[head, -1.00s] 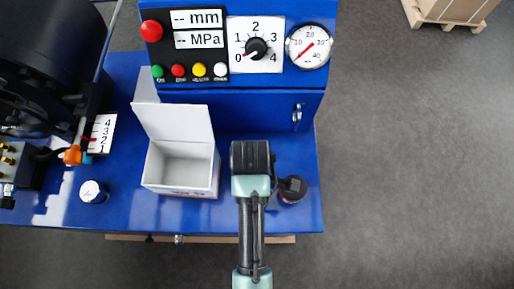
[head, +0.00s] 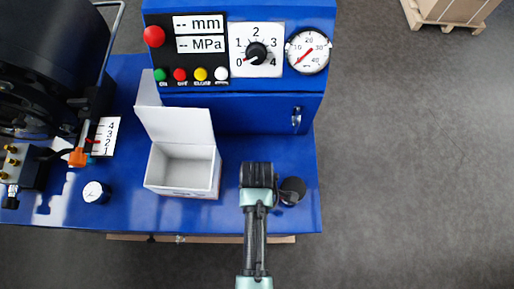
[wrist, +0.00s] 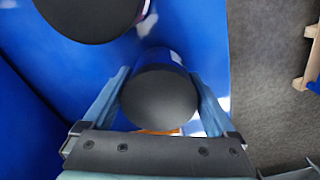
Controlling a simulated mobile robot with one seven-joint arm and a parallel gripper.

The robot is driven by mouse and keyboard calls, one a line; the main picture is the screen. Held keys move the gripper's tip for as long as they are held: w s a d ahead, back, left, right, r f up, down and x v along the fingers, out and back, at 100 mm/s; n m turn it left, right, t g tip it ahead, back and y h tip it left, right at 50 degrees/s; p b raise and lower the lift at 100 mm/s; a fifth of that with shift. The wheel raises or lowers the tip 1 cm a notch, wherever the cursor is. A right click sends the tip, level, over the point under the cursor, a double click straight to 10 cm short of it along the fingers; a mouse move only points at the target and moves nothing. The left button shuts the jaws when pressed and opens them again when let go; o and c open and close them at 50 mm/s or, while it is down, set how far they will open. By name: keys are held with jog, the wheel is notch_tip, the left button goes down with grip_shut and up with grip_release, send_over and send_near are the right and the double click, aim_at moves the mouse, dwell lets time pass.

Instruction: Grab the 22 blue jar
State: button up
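In the wrist view, a jar with a round black lid and a blue side (wrist: 158,57) stands between the two fingers of my gripper (wrist: 158,76). The fingers are apart, one on each side of it, and look open; any contact is hidden by the lid. I cannot read a number on it. A second black-lidded jar (wrist: 88,14), with a trace of pink at its side, is at the upper left. In the head view, one black-lidded jar (head: 292,188) shows just right of my gripper, whose fingers are hidden under the arm.
An open white box (head: 186,170) stands left of the arm on the blue bench (head: 120,218). A small white-faced round item (head: 94,192) is further left. A panel with a dial (head: 257,50) and gauge (head: 308,50) rises behind. Grey floor lies to the right.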

grip_shut()
jog(key=shift+w+r, duration=0.1)
jog(key=shift+r, duration=0.05)
